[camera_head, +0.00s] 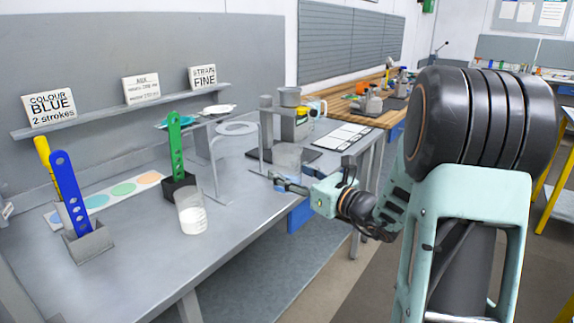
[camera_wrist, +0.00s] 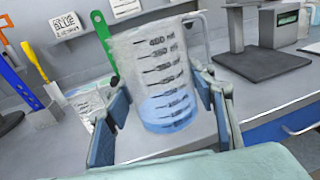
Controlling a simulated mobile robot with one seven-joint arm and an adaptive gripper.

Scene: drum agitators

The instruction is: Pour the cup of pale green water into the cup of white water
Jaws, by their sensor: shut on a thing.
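My gripper (camera_head: 277,181) is shut on a clear graduated cup (camera_head: 288,157), with one finger on each side of it. In the wrist view the held cup (camera_wrist: 160,68) shows black volume marks and a shallow pale blue-looking liquid (camera_wrist: 168,109) at its bottom. It looks about upright and seems to be held above the bench. The cup of white water (camera_head: 191,213) stands upright near the bench's front edge, left of my gripper and apart from it. In the wrist view this white-water cup (camera_wrist: 90,103) is partly hidden behind my left finger.
A green perforated paddle (camera_head: 176,147) stands in a dark holder behind the white-water cup. Blue (camera_head: 69,192) and yellow (camera_head: 45,156) paddles stand in grey holders at left. A wire frame (camera_head: 215,165) and a stand (camera_head: 267,130) are behind my gripper.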

